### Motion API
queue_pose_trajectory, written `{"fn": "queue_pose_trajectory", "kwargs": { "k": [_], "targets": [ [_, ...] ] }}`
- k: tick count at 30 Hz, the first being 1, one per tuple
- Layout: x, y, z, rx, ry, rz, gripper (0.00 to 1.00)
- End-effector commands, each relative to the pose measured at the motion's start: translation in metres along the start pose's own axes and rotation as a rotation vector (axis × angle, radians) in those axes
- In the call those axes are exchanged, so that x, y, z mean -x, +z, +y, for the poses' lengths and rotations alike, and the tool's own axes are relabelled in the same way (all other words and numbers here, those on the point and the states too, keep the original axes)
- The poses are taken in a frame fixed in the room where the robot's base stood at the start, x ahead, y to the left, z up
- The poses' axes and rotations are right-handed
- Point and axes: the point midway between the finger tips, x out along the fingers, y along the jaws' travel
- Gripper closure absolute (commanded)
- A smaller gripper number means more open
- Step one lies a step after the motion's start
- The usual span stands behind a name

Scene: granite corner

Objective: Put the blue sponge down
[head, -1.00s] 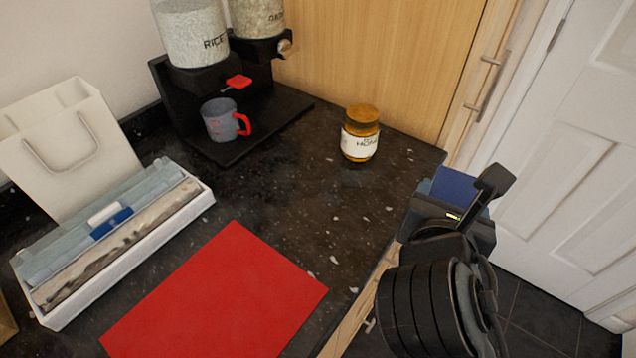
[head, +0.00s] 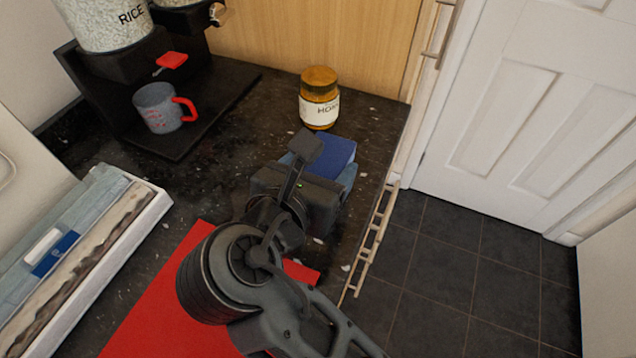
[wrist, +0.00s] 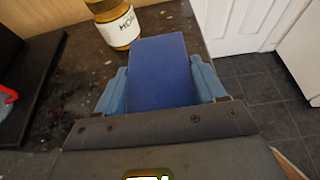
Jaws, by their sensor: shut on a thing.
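The blue sponge (head: 333,153) is a dark blue block held in my gripper (head: 322,168) over the granite counter, near its right edge. In the wrist view the sponge (wrist: 160,75) sits between the two light blue fingers of my gripper (wrist: 160,88), which are shut on its sides. Part of the sponge is hidden behind the gripper body in the head view. I cannot tell whether the sponge touches the counter (head: 225,170).
A honey jar (head: 319,100) stands just behind the sponge. A grey mug (head: 160,108) with a red handle stands under the rice dispenser (head: 108,22). A red mat (head: 150,310) lies at the front, partly under my arm. A white tray (head: 130,235) lies left.

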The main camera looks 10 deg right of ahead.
Motion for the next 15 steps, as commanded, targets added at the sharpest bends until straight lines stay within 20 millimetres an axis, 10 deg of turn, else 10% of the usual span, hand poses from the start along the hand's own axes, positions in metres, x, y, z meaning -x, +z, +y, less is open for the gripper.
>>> {"fn": "queue_pose_trajectory", "kwargs": {
  "k": [15],
  "targets": [
    [-0.015, -0.041, 0.004, 0.0, 0.001, -0.001, 0.69]
  ]
}}
